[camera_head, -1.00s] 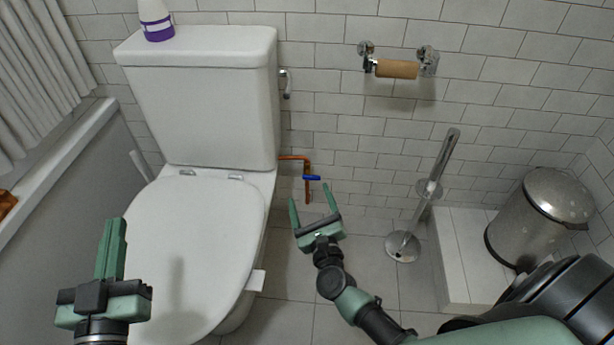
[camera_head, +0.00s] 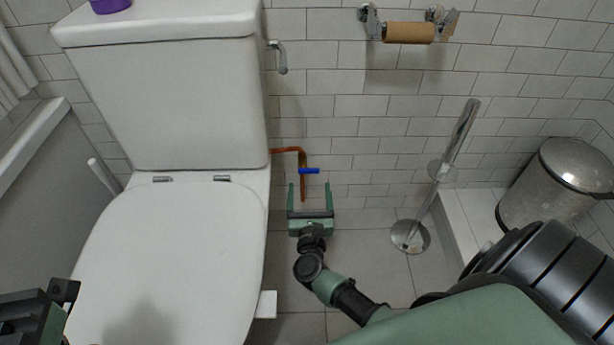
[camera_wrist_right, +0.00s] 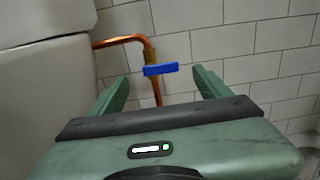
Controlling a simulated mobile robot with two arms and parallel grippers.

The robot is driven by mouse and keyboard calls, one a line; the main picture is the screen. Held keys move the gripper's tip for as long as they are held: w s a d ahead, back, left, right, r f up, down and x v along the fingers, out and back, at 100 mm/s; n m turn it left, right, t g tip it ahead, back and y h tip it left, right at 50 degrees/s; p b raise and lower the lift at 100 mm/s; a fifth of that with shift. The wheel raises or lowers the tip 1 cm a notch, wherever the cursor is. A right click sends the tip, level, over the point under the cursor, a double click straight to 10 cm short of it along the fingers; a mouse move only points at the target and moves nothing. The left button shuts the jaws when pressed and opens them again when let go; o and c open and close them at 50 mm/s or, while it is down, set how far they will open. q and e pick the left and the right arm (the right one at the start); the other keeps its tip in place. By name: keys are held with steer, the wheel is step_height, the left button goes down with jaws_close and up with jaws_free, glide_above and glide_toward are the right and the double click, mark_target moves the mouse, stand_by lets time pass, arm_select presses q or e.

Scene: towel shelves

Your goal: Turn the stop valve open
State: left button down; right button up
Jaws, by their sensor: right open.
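The stop valve has a blue handle (camera_head: 309,171) that lies roughly level across a copper pipe (camera_head: 290,151) beside the toilet cistern. In the right wrist view the blue handle (camera_wrist_right: 161,69) shows ahead, between the lines of the two fingers, with the brass valve body (camera_wrist_right: 150,57) behind it. My right gripper (camera_head: 310,186) is open and empty, just below and in front of the handle; it also shows in the right wrist view (camera_wrist_right: 160,85). I see no contact with the handle. My left gripper (camera_head: 45,305) is partly cut off at the lower left, and its finger opening is unclear.
The toilet cistern (camera_head: 170,90) and closed lid (camera_head: 165,260) stand left of the valve. A chrome brush stand (camera_head: 411,236) is to the right, with a metal bin (camera_head: 560,185) farther right. A roll holder with a cardboard tube (camera_head: 409,33) is above. The tiled wall is behind.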

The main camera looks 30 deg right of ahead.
mark_target(309, 171)
steer(key=b+x, duration=0.1)
steer(key=x, duration=0.6)
steer(key=shift+b, duration=0.3)
steer(key=c, duration=1.4)
